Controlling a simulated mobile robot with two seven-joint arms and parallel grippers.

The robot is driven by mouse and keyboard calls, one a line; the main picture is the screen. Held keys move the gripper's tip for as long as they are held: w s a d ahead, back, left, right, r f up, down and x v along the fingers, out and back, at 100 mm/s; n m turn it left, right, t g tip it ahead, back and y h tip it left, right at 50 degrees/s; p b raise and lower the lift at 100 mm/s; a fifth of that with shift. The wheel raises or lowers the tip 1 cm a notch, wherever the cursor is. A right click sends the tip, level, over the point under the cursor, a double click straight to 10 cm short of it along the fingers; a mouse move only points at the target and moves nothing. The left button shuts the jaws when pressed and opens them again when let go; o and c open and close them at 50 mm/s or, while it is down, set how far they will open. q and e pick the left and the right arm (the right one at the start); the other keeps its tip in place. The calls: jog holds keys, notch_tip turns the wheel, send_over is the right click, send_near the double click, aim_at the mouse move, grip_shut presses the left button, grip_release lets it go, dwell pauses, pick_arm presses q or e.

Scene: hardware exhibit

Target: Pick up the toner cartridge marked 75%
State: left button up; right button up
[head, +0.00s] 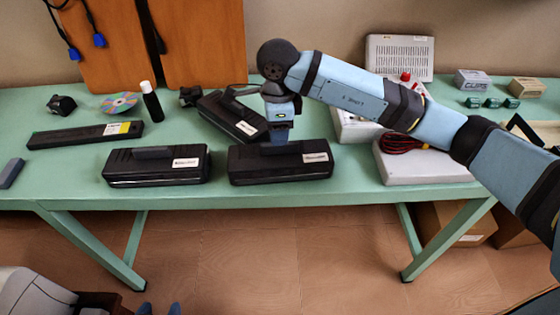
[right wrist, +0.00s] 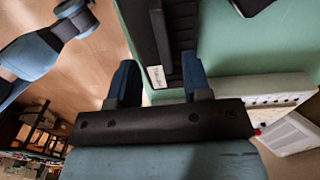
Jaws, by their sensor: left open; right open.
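Several black toner cartridges with white labels lie on the green table: front left (head: 140,168), front middle (head: 255,168), and a tilted one behind (head: 228,116). Their label print is too small to read, so I cannot tell which is marked 75%. My right gripper (head: 279,136) points down at the top of the front middle cartridge, hiding part of it. In the right wrist view its open fingers (right wrist: 160,80) stand apart, with a black cartridge (right wrist: 181,30) and its label beyond them; contact is unclear. My left gripper (head: 160,309) is low at the bottom edge, away from the table, open and empty.
A pale device with red cable (head: 425,168) stands right of the front middle cartridge. Small boxes (head: 473,79) are at the back right.

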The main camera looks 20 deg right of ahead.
aim_at(280, 158)
jog(key=f, duration=0.4)
jog(key=shift+w+d+f, duration=0.15)
jog(key=shift+d+f, duration=0.1)
jog(key=shift+d, duration=0.05)
grip_shut()
jog(key=shift+r, duration=0.1)
dwell(1.0)
